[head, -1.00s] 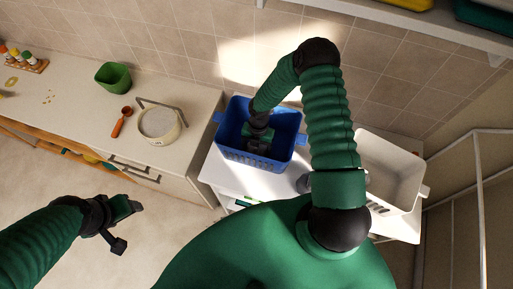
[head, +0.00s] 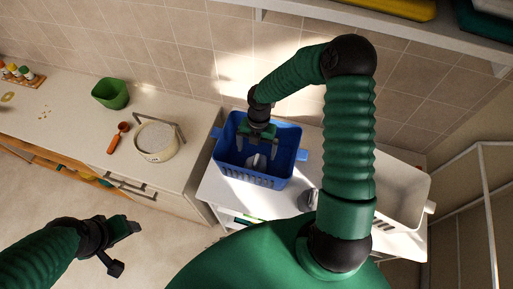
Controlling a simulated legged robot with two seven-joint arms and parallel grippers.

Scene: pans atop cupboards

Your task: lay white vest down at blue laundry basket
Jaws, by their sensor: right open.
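The blue laundry basket (head: 287,178) stands on a white surface right of the counter in the head view. A small pale, crumpled thing (head: 256,163), which looks like the white vest, lies inside on the basket's floor. My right gripper (head: 256,146) points down into the basket above the pale thing. Its fingers are spread and it appears empty. My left gripper (head: 127,248) is at lower left, over the floor and away from the basket, with its fingers apart and nothing between them.
A white basket (head: 412,203) stands at right, partly behind my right arm. On the counter (head: 70,123) are a pot (head: 157,142), an orange-handled utensil (head: 116,140), a green container (head: 111,93) and small bottles (head: 24,73). A shelf (head: 400,27) hangs above.

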